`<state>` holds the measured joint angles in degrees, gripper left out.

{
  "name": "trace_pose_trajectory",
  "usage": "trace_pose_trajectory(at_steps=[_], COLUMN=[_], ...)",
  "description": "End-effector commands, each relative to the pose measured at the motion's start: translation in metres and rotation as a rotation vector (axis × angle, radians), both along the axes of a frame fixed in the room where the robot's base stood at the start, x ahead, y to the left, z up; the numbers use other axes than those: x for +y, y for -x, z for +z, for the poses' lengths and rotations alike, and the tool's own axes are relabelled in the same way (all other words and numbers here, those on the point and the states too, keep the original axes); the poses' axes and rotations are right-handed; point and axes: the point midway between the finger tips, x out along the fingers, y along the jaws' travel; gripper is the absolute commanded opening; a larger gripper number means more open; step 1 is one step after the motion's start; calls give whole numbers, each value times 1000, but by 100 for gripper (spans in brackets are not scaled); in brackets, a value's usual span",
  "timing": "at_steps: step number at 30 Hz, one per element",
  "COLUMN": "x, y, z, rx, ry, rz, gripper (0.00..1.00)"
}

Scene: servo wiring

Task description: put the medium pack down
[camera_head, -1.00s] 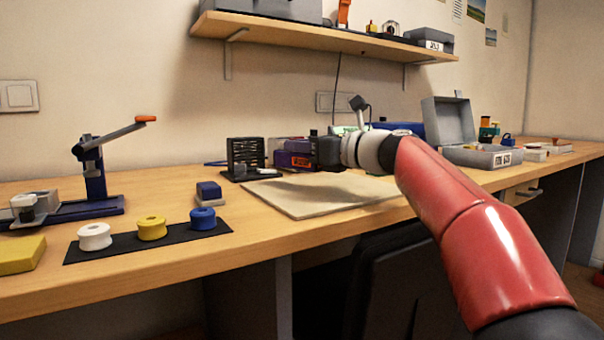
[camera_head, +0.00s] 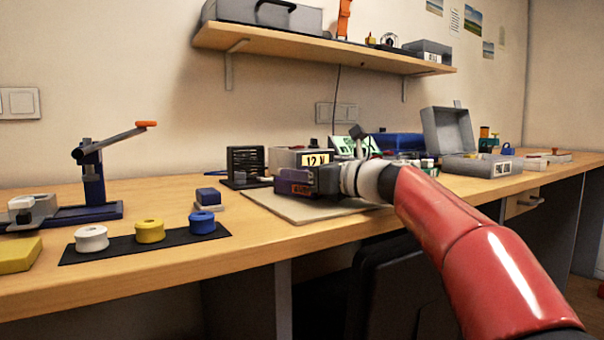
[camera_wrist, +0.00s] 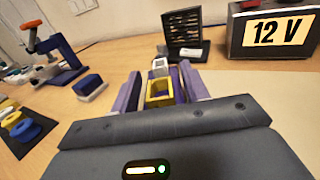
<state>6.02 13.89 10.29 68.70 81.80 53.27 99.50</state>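The purple pack with an orange label (camera_head: 294,186), which I take as the medium pack, is at the end of my gripper (camera_head: 312,181), low over the beige mat (camera_head: 275,206). The head view does not settle whether it touches the mat. In the wrist view, purple sides and a yellow connector (camera_wrist: 159,93) show straight ahead, between the purple finger-like pieces of my gripper (camera_wrist: 158,90). My gripper looks shut on the pack, though the grip itself is partly hidden.
A grey box marked 12 V (camera_head: 314,158) stands just behind the pack. A black slotted rack (camera_head: 245,161) is at its left. Tape rolls on a black strip (camera_head: 150,231) and a lever press (camera_head: 93,170) are further left. The mat's front left is clear.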

Motion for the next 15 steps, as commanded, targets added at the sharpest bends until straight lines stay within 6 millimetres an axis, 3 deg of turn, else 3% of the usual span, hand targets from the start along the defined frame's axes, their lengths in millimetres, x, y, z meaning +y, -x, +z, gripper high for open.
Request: trace_pose_trajectory(at_steps=[7, 15], x=[-6, -51], y=[3, 33], z=[3, 3], rx=[-1, 1], ry=[1, 1], rz=[-3, -5], gripper=[45, 45])
